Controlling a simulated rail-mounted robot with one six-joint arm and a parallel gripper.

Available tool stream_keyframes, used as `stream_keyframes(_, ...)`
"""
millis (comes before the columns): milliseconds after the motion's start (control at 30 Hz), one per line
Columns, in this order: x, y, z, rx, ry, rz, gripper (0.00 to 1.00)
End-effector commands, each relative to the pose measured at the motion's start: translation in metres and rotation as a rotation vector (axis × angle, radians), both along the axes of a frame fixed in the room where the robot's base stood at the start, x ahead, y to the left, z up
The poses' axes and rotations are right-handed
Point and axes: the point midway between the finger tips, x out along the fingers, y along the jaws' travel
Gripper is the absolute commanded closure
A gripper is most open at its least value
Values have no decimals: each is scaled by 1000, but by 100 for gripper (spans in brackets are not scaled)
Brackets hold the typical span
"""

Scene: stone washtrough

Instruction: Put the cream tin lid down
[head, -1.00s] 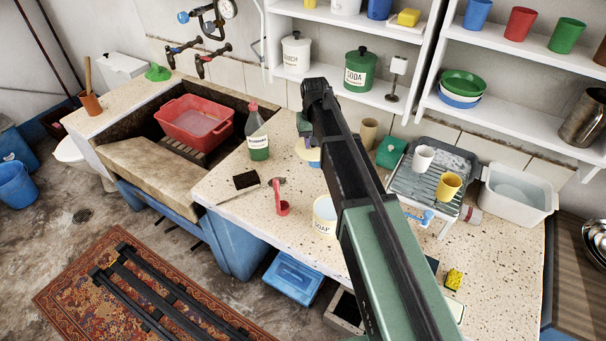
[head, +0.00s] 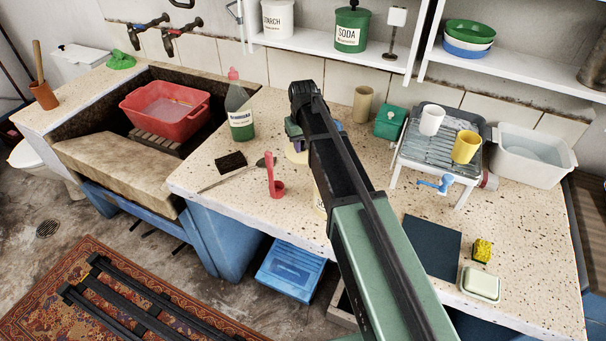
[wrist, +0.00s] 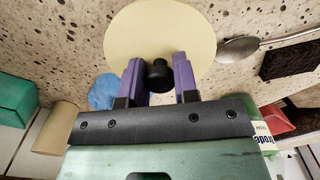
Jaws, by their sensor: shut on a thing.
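The cream tin lid (wrist: 160,42) is a pale round disc with a black knob (wrist: 158,74) in the wrist view. My gripper (wrist: 159,80) is shut on the knob, with one purple finger on each side. In the head view a cream edge of the lid (head: 296,154) shows beside my gripper (head: 297,138); my arm hides the rest. The lid is over the speckled counter (head: 228,201); I cannot tell whether it touches it. A sliver of the white soap tin (head: 320,198) shows behind my arm.
A spoon (wrist: 240,48) and a dark brush (wrist: 288,60) lie close to the lid. A red scoop (head: 275,184), green bottle (head: 239,112), beige cup (head: 362,104) and green box (head: 390,122) stand around. A dark mat (head: 432,246) lies bare at the right.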

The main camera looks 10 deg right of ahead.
Motion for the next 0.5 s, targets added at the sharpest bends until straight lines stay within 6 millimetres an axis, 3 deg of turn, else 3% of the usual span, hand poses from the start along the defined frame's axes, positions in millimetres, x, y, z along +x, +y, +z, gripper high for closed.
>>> stream_keyframes(33, 0, 0, -11, 0, 0, 0, 99)
stream_keyframes(167, 0, 0, -9, 0, 0, 0, 99)
stream_keyframes(367, 0, 0, -50, 0, 0, 0, 99)
stream_keyframes(500, 0, 0, -49, 0, 0, 0, 99)
